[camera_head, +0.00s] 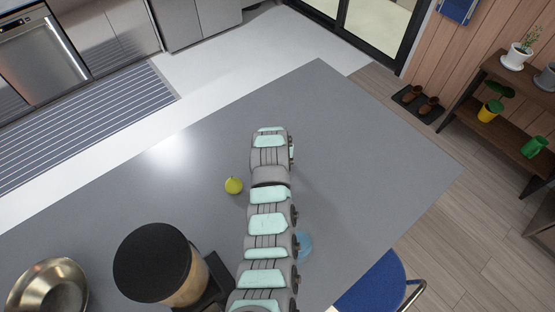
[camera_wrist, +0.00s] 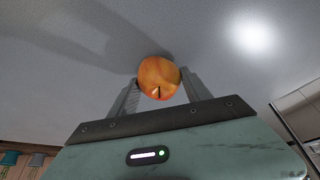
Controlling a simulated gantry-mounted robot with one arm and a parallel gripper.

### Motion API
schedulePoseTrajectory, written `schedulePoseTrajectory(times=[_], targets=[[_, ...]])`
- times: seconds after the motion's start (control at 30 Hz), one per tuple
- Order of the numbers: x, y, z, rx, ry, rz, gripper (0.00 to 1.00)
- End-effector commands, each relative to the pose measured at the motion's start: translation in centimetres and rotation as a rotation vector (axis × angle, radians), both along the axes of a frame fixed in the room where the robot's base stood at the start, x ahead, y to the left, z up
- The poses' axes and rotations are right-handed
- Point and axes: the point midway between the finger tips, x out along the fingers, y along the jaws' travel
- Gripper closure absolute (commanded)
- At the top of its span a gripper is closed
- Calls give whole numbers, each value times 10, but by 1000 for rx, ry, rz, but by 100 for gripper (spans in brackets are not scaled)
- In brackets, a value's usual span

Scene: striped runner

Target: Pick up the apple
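The apple (camera_wrist: 159,78) is orange-red with a short dark stem and shows in the wrist view between the two fingers of my gripper (camera_wrist: 160,82). A finger lies close against each side of it, with no clear gap, so the gripper looks shut on the apple. Whether the apple touches the grey surface behind it is hard to tell. In the head view my arm reaches over the grey counter (camera_head: 350,130) and hides both the apple and the gripper's fingers.
A yellow-green fruit (camera_head: 234,185) lies on the counter left of my arm. A dark-lidded canister (camera_head: 155,262) and a metal bowl (camera_head: 48,290) stand at the lower left. A bluish clear item (camera_head: 304,246) is partly hidden right of the arm. The counter's far right is clear.

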Motion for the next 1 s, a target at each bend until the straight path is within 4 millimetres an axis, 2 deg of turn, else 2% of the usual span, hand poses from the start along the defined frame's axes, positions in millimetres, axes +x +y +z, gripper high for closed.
schedulePoseTrajectory(times=[0.07, 0.57, 0.83, 1.0], targets=[[0, 0, 0, 0, 0, 0, 51], [0, 0, 0, 0, 0, 0, 92], [0, 0, 1, 0, -1, 0, 92], [2, 0, 10, 0, -5, 0, 92]])
